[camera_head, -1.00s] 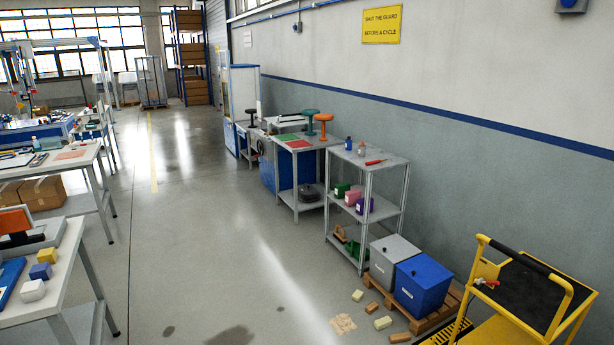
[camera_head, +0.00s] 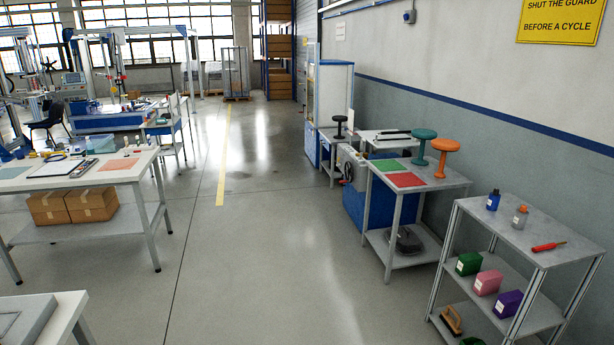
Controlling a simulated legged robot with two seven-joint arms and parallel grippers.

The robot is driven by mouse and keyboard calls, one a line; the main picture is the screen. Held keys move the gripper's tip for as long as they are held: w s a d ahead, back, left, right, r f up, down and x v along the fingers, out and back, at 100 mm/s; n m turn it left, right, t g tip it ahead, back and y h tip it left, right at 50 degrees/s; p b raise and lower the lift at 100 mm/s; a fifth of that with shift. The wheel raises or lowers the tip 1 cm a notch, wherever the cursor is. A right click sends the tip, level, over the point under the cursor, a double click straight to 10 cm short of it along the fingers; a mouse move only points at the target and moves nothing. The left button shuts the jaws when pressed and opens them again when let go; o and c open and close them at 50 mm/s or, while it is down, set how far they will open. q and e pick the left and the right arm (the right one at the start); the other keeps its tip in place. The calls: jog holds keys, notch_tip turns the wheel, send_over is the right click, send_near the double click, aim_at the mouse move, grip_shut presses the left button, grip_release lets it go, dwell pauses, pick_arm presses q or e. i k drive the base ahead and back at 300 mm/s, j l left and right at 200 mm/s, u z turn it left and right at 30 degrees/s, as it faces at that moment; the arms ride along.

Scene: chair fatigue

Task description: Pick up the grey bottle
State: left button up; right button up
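The grey bottle (camera_head: 520,216) stands upright on the top shelf of the grey metal shelf unit (camera_head: 545,232) at the right, and its cap looks orange. A blue bottle (camera_head: 493,200) stands to its left, a little apart. A red-handled tool (camera_head: 548,246) lies to its right on the same shelf. Neither of my grippers shows in the head view.
A worktable (camera_head: 450,182) with stools on it stands beyond the shelf unit. White tables (camera_head: 120,170) line the left side. The grey floor (camera_head: 260,270) between them is clear. The wall runs behind the shelf.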

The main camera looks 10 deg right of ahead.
aim_at(520, 217)
jog(key=i+l+z, duration=0.15)
jog(key=i+z, duration=0.15)
jog(key=i, duration=0.2)
jog(key=i+z, duration=0.3)
jog(key=i, duration=0.15)
jog(key=i+j+z, duration=0.1)
jog(key=i+z, duration=0.2)
jog(key=i, duration=0.2)
jog(key=i+j+z, duration=0.3)
jog(key=i, duration=0.15)
jog(key=i+j+z, duration=0.3)
jog(key=i, duration=0.15)
